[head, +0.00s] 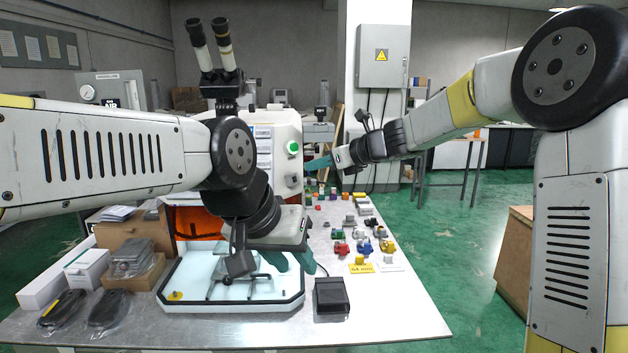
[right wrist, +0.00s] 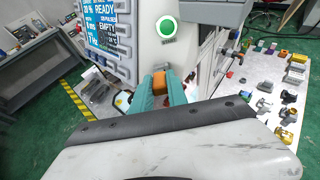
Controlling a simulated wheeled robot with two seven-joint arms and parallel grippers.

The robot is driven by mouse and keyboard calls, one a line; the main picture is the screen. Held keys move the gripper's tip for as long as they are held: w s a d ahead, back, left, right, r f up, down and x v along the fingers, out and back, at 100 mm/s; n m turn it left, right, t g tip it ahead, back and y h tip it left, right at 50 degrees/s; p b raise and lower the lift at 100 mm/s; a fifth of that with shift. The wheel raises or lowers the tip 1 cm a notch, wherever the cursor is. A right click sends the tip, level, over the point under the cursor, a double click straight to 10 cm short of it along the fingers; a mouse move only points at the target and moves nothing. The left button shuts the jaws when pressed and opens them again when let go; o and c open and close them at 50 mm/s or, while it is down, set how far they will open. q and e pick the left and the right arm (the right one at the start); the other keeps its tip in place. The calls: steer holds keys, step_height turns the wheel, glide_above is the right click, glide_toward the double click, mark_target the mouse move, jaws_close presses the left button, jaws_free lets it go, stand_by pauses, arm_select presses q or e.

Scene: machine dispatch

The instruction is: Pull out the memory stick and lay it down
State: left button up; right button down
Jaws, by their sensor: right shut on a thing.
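My right gripper (right wrist: 164,86) has teal fingers shut on a small orange-brown piece (right wrist: 159,83), which looks like the memory stick. The fingers are at the side of the white machine (right wrist: 143,40), below its green button. In the head view my right gripper (head: 318,164) is beside the machine's right edge, and the piece is too small to make out there. I cannot tell whether it is still in a port. My left gripper (head: 290,262) points down over the right part of the pale tray (head: 232,307). Its teal fingers look apart with nothing between them.
A black box (head: 332,295) is right of the tray. Boxes (head: 87,268) and bagged items crowd the left. The front right tabletop (head: 400,318) is clear.

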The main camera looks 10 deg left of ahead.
steer(key=shift+r, duration=2.05)
steer(key=w+d+f, duration=0.2)
steer(key=d+f, duration=0.7)
steer(key=f, duration=0.3)
steer(key=s+d+f+m+t+h, duration=0.2)
steer(key=s+d+f, duration=0.3)
steer(key=d+f, duration=0.6)
steer(key=s+d+f+m+t+h, duration=0.3)
steer(key=s+d+f+m, duration=0.1)
steer(key=d+f, duration=0.8)
steer(key=shift+s+f, duration=0.25)
steer(key=shift+s, duration=0.4)
